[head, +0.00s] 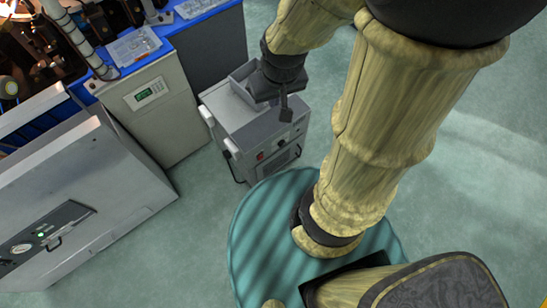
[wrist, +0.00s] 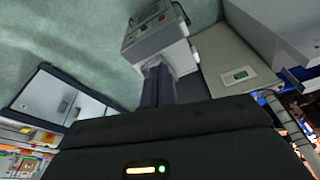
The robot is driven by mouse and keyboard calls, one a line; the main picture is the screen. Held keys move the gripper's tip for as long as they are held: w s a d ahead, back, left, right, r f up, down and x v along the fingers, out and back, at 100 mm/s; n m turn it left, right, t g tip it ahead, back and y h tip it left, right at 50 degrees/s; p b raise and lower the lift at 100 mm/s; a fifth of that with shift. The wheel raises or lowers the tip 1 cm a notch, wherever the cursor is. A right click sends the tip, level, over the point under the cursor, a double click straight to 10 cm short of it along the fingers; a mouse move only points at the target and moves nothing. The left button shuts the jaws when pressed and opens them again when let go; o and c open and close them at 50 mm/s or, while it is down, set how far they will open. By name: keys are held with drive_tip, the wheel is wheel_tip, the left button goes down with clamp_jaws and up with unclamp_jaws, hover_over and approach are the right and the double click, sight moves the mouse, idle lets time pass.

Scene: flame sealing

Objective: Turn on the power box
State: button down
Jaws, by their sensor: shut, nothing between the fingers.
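The power box (head: 262,128) is a grey boxy unit on the floor, in the upper middle of the head view. Its front panel carries a small red switch (head: 260,156) and dark knobs or sockets. In the wrist view the power box (wrist: 163,48) is at the top, with red marks on its panel. My gripper (head: 286,114) hangs over the box top, near the panel edge, with its fingers shut. In the wrist view my gripper's fingers (wrist: 158,72) point toward the box and hide part of it. I cannot tell whether they touch it.
A large grey machine (head: 75,190) with a gauge stands at the left. A blue-topped bench (head: 185,20) is at the back. The green floor to the right is clear.

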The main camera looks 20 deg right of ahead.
drive_tip(key=shift+d, duration=0.2)
drive_tip(key=w+d+f+n+t+b, duration=0.1)
drive_tip(key=w+d+f+n+b, duration=0.2)
drive_tip(key=f+b, duration=0.6)
drive_tip(key=w+d+f+n+t+b, duration=0.15)
drive_tip(key=w+f+n+b, duration=0.25)
drive_tip(key=f+b, duration=0.55)
drive_tip(key=w+d+f+n+b, duration=0.35)
drive_tip(key=f+b, duration=0.35)
drive_tip(key=f, duration=0.5)
wheel_tip(320, 180, down, 28)
drive_tip(key=s+a+n+g+y+b, duration=0.1)
drive_tip(key=n+y+b, duration=0.4)
drive_tip(key=b, duration=1.5)
drive_tip(key=s+n, duration=0.1)
drive_tip(key=n, duration=0.4)
drive_tip(key=shift+s+r+y, duration=0.2)
drive_tip(key=shift+y, duration=0.2)
